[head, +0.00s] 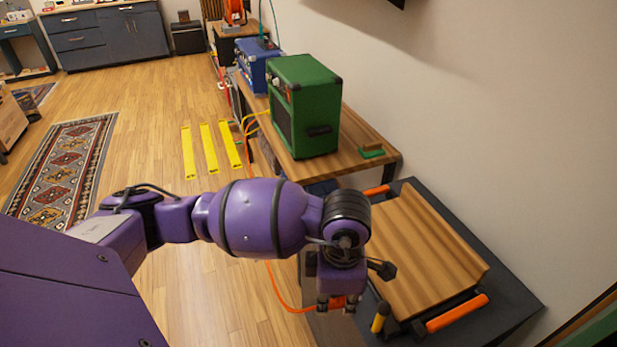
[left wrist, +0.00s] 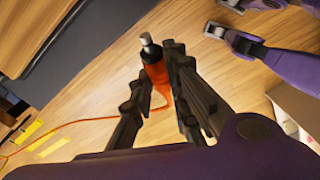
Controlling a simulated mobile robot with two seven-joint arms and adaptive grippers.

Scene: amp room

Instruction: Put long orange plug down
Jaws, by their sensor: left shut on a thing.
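My left gripper (head: 337,306) is shut on the orange plug (head: 338,301) and holds it above the floor, beside the dark low surface. The head view shows only a little of the plug between the fingers. In the left wrist view the plug (left wrist: 155,70) is an orange cylinder with a silver and black tip, between the fingertips of the left gripper (left wrist: 154,74). An orange cable (head: 275,285) hangs from the plug in a curve and runs back along the floor.
A wooden board (head: 425,255) with orange handles lies on the dark surface (head: 500,300) at right. A yellow and black piece (head: 380,318) stands at its near corner. A green amp (head: 305,105) stands on a wooden table (head: 362,135) behind. Yellow strips (head: 208,148) mark the open floor.

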